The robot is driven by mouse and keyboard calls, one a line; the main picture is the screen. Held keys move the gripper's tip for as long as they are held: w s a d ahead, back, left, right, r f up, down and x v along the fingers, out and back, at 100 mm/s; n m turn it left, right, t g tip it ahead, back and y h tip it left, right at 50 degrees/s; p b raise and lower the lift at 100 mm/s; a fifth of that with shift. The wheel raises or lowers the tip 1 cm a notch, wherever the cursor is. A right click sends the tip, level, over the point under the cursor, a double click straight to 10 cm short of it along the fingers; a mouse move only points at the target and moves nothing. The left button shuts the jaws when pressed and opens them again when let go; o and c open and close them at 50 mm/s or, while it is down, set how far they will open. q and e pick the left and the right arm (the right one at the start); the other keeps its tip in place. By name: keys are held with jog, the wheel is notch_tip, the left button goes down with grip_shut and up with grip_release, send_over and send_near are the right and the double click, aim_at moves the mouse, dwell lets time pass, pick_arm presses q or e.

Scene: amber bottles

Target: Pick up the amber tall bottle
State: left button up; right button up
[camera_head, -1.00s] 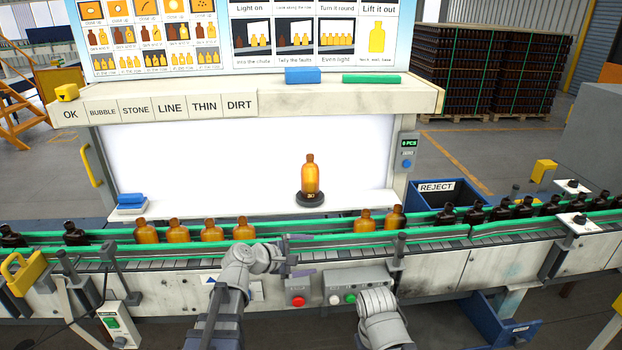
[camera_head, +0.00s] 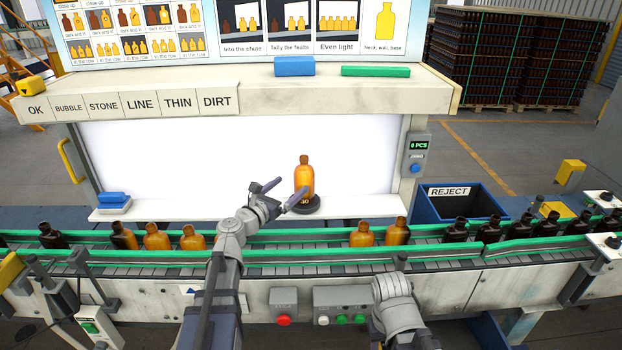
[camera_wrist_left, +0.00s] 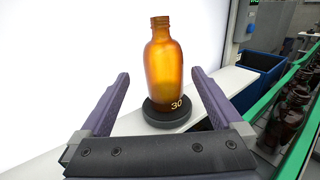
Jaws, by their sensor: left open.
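The amber tall bottle (camera_head: 304,178) stands upright on a round black stand (camera_head: 306,205) in front of the bright white panel. It also shows in the left wrist view (camera_wrist_left: 165,68), on the stand (camera_wrist_left: 167,115) marked 30. My left gripper (camera_head: 284,191) is open and empty, just short of the bottle. In the left wrist view its two fingers (camera_wrist_left: 160,88) are spread, with the bottle beyond and between their tips, apart from both. My right arm shows at the lower middle of the head view, but its jaws cannot be made out.
A conveyor with green rails (camera_head: 300,237) runs across the front, carrying several amber and dark bottles. A blue REJECT bin (camera_head: 437,207) stands right of the booth. A blue block (camera_head: 112,198) lies on the ledge at left. A shelf (camera_head: 250,95) overhangs the panel.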

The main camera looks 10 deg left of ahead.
aim_at(297, 180)
pick_arm(q)
jog(key=shift+w+r, duration=0.1)
jog(key=shift+x, duration=1.25)
jog(key=shift+w+d, duration=0.25)
jog(key=shift+w, duration=0.1)
jog(key=x, duration=0.4)
jog(key=shift+d+f, duration=0.15)
jog(key=shift+f, duration=0.1)
jog(key=c, duration=1.4)
notch_tip(297, 180, up, 10)
jog(key=p, duration=0.9)
jog(key=shift+p, duration=0.35)
jog(key=shift+s, duration=0.1)
